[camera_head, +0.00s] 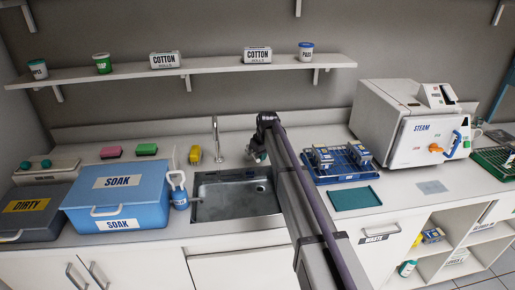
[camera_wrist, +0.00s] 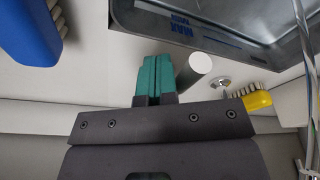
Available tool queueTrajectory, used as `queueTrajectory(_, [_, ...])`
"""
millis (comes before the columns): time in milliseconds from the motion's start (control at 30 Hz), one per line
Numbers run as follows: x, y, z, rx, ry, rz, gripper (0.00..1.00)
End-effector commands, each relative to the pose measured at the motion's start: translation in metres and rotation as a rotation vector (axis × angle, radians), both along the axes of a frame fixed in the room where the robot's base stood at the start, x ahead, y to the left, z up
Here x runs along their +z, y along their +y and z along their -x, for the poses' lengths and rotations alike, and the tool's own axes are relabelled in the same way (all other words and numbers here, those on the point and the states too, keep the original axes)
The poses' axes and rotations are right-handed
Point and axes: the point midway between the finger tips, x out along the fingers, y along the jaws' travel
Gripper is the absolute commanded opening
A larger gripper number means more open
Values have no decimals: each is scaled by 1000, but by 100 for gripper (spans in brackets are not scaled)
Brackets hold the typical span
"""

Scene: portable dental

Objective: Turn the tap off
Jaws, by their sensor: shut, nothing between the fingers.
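The chrome tap (camera_head: 216,140) stands upright at the back edge of the steel sink (camera_head: 238,196). In the wrist view its shiny pipe (camera_wrist: 303,50) shows at the far right, beside the sink rim (camera_wrist: 215,48). A pale round-ended cylinder (camera_wrist: 198,66), perhaps the tap's handle, is just right of my fingertips; I cannot tell if they touch. My gripper (camera_wrist: 151,72) has teal fingers pressed together and empty. In the head view my gripper (camera_head: 258,157) is behind the sink, right of the tap, partly hidden by my arm. I cannot tell if water runs.
A yellow brush (camera_wrist: 250,100) and a blue brush (camera_wrist: 32,35) lie near my gripper in the wrist view. A blue rack (camera_head: 343,178) and a STEAM unit (camera_head: 405,115) stand right.

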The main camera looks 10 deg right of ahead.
Motion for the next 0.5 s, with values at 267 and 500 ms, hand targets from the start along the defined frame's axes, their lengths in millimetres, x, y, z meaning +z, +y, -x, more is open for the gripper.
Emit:
queueTrajectory(267, [0,4,3,0,0,0,0])
queueTrajectory(500, [0,10,5,0,0,0,0])
